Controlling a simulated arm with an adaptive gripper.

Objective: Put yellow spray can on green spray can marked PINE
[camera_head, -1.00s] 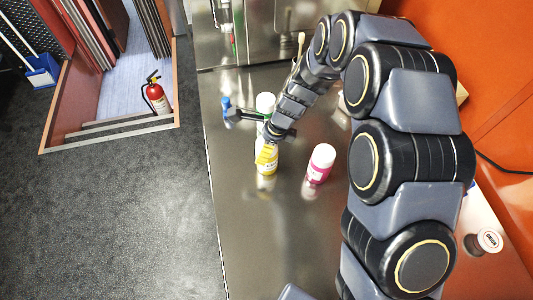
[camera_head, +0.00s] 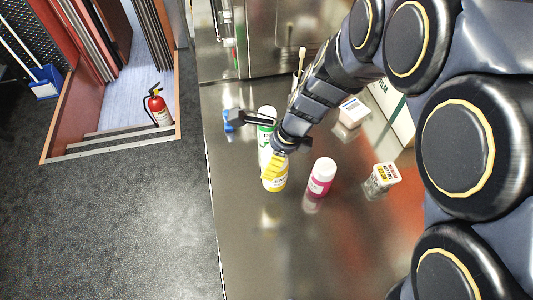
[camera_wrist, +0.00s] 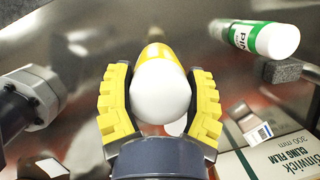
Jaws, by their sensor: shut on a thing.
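The yellow spray can (camera_head: 274,184) stands about upright between the yellow-padded fingers of my gripper (camera_head: 278,162). In the wrist view the fingers (camera_wrist: 160,98) close on both sides of the can, whose white rounded cap (camera_wrist: 160,92) faces the camera. I cannot tell whether its base touches the counter. The green spray can (camera_head: 266,134), white with a green band, stands just behind it in the head view, partly hidden by my gripper. In the wrist view the green can (camera_wrist: 262,38) is at the upper right, apart from the fingers, with part of its lettering, "PIN", showing.
A pink spray can (camera_head: 320,178) stands close right of the yellow one. A blue item (camera_head: 231,120) is left of the green can. The steel counter's front (camera_head: 280,250) is clear.

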